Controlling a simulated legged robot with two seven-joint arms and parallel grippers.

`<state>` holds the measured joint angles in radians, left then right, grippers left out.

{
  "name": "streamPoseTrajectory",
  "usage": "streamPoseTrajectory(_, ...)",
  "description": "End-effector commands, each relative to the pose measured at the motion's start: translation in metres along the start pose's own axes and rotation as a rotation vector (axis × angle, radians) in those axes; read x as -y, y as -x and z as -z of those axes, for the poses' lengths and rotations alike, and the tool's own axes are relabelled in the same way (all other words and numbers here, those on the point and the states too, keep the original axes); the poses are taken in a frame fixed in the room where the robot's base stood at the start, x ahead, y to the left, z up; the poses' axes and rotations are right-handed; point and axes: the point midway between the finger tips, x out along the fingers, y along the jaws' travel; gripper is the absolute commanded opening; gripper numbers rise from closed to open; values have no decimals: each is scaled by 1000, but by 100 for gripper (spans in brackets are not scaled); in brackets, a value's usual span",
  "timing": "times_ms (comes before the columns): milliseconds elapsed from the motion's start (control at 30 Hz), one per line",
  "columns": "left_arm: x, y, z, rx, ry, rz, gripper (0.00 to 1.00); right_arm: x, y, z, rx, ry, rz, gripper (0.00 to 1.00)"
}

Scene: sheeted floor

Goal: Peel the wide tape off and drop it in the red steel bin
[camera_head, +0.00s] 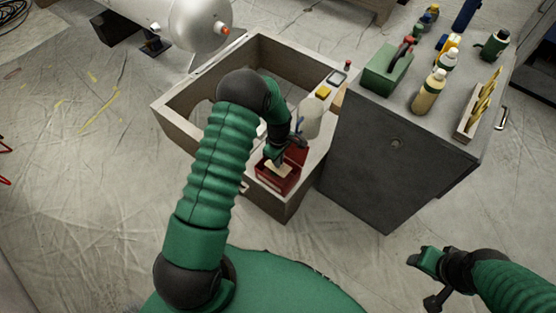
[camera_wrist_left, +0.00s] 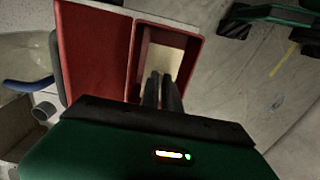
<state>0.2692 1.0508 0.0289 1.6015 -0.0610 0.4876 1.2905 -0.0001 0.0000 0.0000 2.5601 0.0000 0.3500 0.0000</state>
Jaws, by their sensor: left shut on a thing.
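The red steel bin (camera_head: 279,185) stands on the corner of a wooden frame, with its red lid (camera_head: 296,155) swung open. The bin's wall also shows in the left wrist view (camera_wrist_left: 202,50), beside the open lid (camera_wrist_left: 95,50). My left gripper (camera_head: 275,163) reaches down into the bin's mouth. Its dark fingers (camera_wrist_left: 163,92) are close together, shut on the pale cream wide tape (camera_wrist_left: 165,58), which lies within the bin's walls. The tape also shows in the head view (camera_head: 280,169). My right gripper (camera_head: 422,262) hangs far from the bin, at lower right; its jaw gap is unclear.
A dark cabinet (camera_head: 390,150) stands close right of the bin. It carries a green toolbox (camera_head: 387,70), bottles and a wooden tray (camera_head: 477,115). A white bottle (camera_head: 311,120) and a yellow item (camera_head: 323,92) are near the bin. The sheeted floor at left is mostly free.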

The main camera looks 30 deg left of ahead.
Motion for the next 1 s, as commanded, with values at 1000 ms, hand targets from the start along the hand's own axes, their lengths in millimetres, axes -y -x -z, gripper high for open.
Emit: streamPoseTrajectory(1000,-1,113,2,1,1,-2,31,0,44,10,0,0,0,51)
